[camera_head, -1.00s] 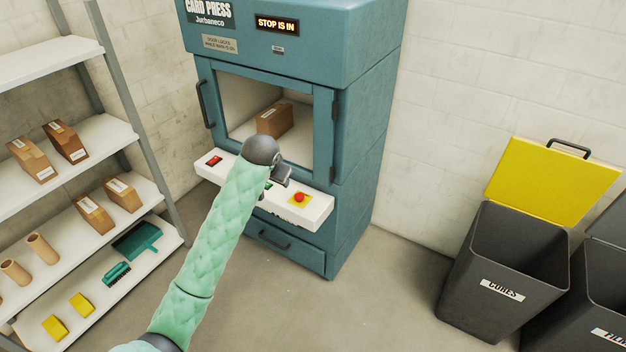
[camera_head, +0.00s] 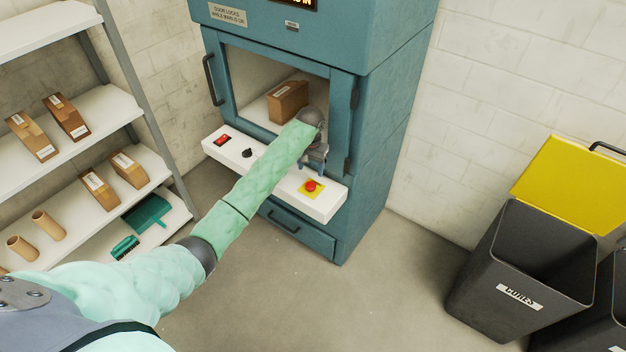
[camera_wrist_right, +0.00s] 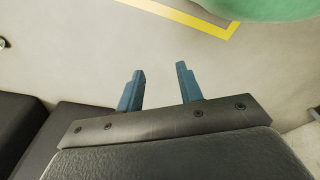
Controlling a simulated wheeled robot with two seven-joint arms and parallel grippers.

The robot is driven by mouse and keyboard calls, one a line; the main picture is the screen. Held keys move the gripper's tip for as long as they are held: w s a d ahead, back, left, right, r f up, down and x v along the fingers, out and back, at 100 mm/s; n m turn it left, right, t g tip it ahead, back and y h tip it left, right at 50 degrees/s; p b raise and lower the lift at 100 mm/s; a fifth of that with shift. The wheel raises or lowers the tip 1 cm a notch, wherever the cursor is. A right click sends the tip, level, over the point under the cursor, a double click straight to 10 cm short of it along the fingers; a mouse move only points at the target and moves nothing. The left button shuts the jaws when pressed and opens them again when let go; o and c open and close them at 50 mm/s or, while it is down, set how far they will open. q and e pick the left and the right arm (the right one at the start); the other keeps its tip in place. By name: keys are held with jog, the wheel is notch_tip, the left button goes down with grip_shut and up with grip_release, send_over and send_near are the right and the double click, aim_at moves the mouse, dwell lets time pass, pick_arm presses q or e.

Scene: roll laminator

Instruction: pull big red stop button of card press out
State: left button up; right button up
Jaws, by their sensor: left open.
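The card press (camera_head: 385,130) is a teal cabinet with a white control ledge (camera_head: 230,162) across its front. The big red stop button (camera_head: 311,186) sits on a yellow square near the right end of the ledge. My left gripper (camera_head: 314,170) points down just above and behind the button, open, with its fingers apart and nothing visible between them. I cannot tell whether a fingertip touches the button. In the right wrist view, my right gripper (camera_wrist_right: 160,68) is open and empty above the floor.
The ledge also has a red switch (camera_head: 222,140) and a black knob (camera_head: 247,153). A brown box (camera_head: 288,101) sits inside the press behind its door frame. A shelf (camera_head: 95,120) with boxes stands left. A dark bin (camera_head: 500,290) with a yellow lid (camera_head: 575,185) stands right.

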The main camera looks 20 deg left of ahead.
aim_at(311, 185)
pick_arm(q)
notch_tip(311, 185, down, 8)
jog(key=shift+w+f+p, duration=0.1)
jog(key=shift+p, duration=1.15)
pick_arm(e)
jog(key=f, duration=0.1)
jog(key=s+d+f, duration=0.2)
jog(key=f, duration=0.1)
jog(key=shift+s+d, duration=0.1)
jog(key=shift+s, duration=0.1)
